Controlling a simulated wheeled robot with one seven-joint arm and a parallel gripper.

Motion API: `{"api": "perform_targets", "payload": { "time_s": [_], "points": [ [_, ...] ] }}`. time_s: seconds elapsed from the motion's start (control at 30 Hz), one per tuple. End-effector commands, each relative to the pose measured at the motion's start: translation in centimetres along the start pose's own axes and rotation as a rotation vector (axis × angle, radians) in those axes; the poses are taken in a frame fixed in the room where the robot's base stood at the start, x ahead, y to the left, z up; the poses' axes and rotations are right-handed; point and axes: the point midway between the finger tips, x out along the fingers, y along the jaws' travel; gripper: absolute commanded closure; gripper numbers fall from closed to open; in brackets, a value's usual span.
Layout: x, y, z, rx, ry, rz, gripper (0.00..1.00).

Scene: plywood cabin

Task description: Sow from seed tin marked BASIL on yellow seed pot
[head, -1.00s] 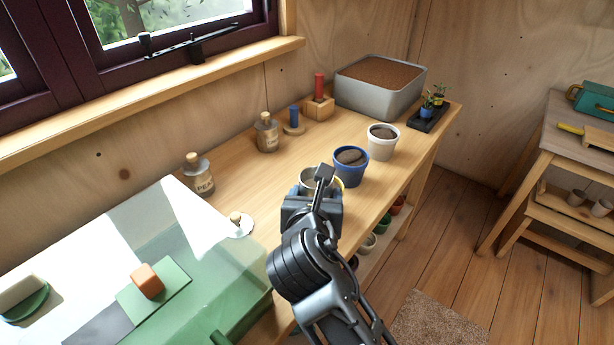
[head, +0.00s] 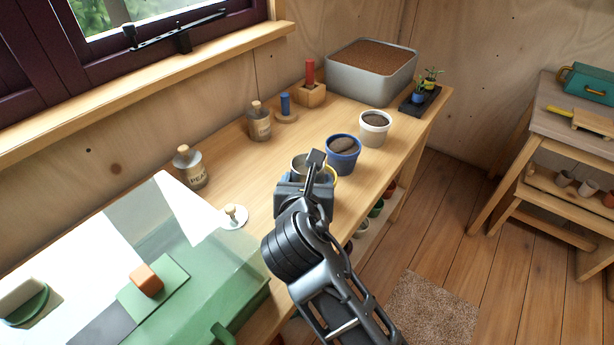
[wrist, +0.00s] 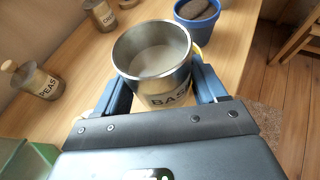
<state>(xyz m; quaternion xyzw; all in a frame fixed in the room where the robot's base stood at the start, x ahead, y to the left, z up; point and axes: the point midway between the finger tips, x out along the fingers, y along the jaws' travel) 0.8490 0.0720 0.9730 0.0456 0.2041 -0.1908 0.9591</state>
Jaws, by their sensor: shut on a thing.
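A metal seed tin (wrist: 158,60) is held between the two blue fingers of my gripper (wrist: 165,88). Its label reads "BAS", with the rest hidden by a finger. The tin looks upright, with its open top showing pale contents. In the head view, my gripper (head: 305,187) hides most of the tin (head: 299,162). The yellow seed pot (head: 334,179) shows only as a sliver behind the tin and gripper. In the wrist view a yellow edge (wrist: 197,48) shows just right of the tin. I cannot tell the gap between tin and pot.
A blue pot (head: 343,158) and a white pot (head: 374,130), both with soil, stand beyond on the bench. Corked jars, one marked PEAS (head: 191,170), stand to the left. A soil-filled metal tub (head: 372,74) is at the back. A glass-topped green box (head: 215,285) is in front.

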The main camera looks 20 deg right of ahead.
Motion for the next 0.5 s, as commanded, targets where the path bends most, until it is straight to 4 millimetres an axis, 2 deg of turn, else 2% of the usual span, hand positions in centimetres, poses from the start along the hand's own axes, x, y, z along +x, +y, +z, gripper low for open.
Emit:
{"api": "perform_targets", "payload": {
  "time_s": [0.2, 0.5],
  "points": [
    [-0.5, 0.1, 0.6, 0.021, 0.068, 0.009, 0.64],
    [-1.6, 0.4, 1.2, 0.123, 0.387, 0.050, 0.65]
  ]
}}
